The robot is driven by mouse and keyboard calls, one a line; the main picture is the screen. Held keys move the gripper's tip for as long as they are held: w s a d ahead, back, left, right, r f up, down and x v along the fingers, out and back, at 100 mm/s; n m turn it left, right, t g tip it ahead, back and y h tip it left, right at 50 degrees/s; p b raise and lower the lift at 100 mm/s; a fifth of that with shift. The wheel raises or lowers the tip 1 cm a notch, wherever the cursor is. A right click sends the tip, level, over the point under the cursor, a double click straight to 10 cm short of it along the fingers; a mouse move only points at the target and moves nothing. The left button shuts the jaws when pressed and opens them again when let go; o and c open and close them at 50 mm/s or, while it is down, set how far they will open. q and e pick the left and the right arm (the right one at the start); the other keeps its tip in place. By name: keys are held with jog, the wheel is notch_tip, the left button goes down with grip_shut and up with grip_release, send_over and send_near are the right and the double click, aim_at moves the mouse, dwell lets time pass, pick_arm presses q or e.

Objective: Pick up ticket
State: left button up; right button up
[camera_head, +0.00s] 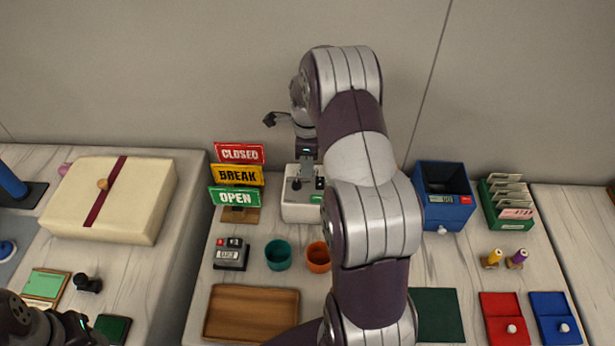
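I cannot make out a thing that is surely the ticket. A white machine (297,212) with dark parts and a small green light stands at the back of the middle table. My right gripper (307,178) hangs down over this machine, and its arm hides much of the middle. Its fingertips blend with the machine's dark parts, so I cannot tell whether it is open. A green box (506,222) at the back right holds several pale cards and a pink one (517,213). My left gripper (78,328) is at the lower left, partly cut off; its fingers are unclear.
CLOSED, BREAK and OPEN signs (237,175) stand left of the machine. A teal cup (278,256), an orange cup (318,258) and a wooden tray (250,291) are in front. A blue box (446,212) stands right of my arm. A large cream box (135,190) is left.

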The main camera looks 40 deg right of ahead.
jog(key=shift+w+f, duration=0.1)
jog(key=shift+f, duration=0.6)
grip_shut()
notch_tip(320, 180, up, 10)
jog(key=p, duration=0.1)
jog(key=shift+p, duration=0.4)
